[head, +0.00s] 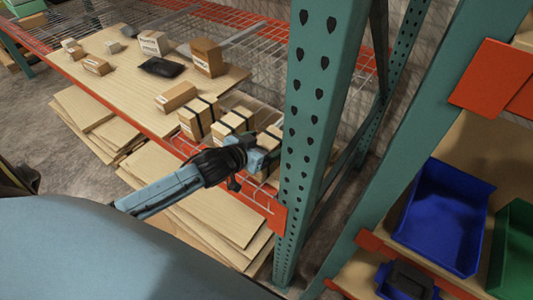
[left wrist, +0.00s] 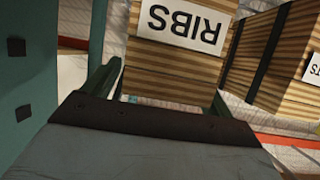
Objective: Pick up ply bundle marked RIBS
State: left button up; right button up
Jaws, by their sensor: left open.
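The ply bundle marked RIBS (left wrist: 178,62) fills the top middle of the left wrist view, its white label upside down there. In the head view it appears to be the strapped bundle (head: 270,138) closest to the teal post, partly hidden by my gripper. My left gripper (head: 250,158) is open in front of it. In the left wrist view the two fingers of this gripper (left wrist: 164,90) stand on either side of the bundle's near end. I cannot tell whether they touch it. My right gripper is not in view.
Another strapped bundle (left wrist: 275,62) stands close beside RIBS. The teal post (head: 315,120) rises close to my gripper's right. Cartons, one of them tall (head: 207,58), and a black pouch (head: 161,67) lie on the shelf board. A blue bin (head: 445,205) sits on the right rack.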

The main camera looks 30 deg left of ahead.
pick_arm(q)
jog(key=shift+c, duration=0.4)
jog(key=c, duration=1.7)
jog(key=shift+r, duration=0.1)
grip_shut()
